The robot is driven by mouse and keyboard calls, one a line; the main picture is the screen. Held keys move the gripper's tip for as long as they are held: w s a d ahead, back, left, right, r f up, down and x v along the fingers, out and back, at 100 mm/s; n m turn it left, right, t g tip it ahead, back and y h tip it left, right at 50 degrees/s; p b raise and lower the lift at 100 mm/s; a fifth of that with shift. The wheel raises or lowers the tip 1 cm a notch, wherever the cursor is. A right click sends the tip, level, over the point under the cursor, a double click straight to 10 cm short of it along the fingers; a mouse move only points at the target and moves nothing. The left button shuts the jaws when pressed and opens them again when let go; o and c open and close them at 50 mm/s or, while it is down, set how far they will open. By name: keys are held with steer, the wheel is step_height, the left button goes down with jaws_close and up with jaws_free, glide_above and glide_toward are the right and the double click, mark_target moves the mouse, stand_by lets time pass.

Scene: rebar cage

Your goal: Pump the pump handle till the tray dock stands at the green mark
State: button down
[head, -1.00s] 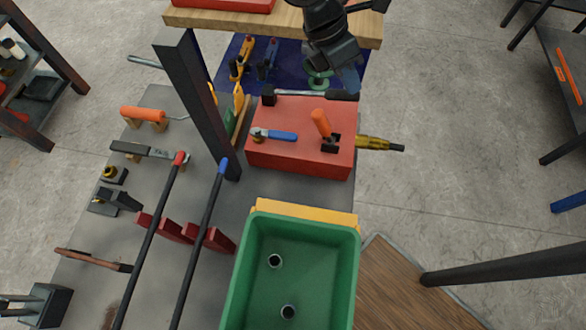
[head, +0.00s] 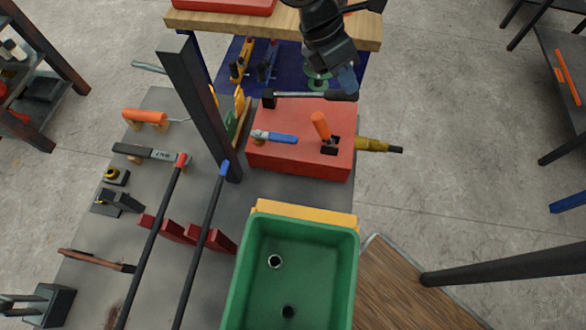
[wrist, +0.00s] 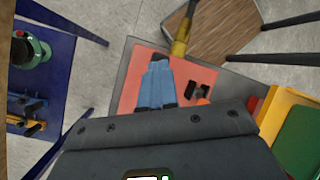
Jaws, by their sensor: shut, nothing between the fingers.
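A red box (head: 290,160) stands on the grey bench. A grey lever with a dark grip (head: 340,95), which looks like the pump handle, lies nearly level along its far edge. My gripper (head: 348,80) has blue fingers and is shut and empty, right at the grip end of the lever; I cannot tell whether it touches. In the wrist view my gripper (wrist: 156,85) shows over the red box (wrist: 190,72), and the lever cannot be made out. Upright green and yellow strips (head: 236,115) stand beside the dark post. I cannot tell which part is the tray dock.
An orange-handled lever (head: 321,125) and a blue-handled valve (head: 280,137) sit on the red box. A brass fitting (head: 375,145) sticks out to its right. A dark post (head: 200,105) rises left of it. A green bin (head: 300,255) stands in front. Open floor lies to the right.

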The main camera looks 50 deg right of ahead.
steer(key=shift+s+d+v, duration=0.1)
steer(key=shift+s+v, duration=0.05)
steer(key=shift+v, duration=1.35)
steer(key=shift+s+d+v, duration=0.1)
steer(key=shift+v, duration=1.4)
steer(key=shift+r, duration=0.1)
steer(key=shift+s+d+f, duration=0.2)
steer(key=shift+s+f, duration=0.1)
steer(key=shift+f, duration=0.25)
steer(key=shift+f, duration=0.1)
steer(key=shift+s+d+f+b, duration=0.2)
steer(key=shift+f+b, duration=0.15)
steer(key=shift+f, duration=0.1)
steer(key=shift+p+v, duration=0.3)
steer(key=shift+v, duration=1.05)
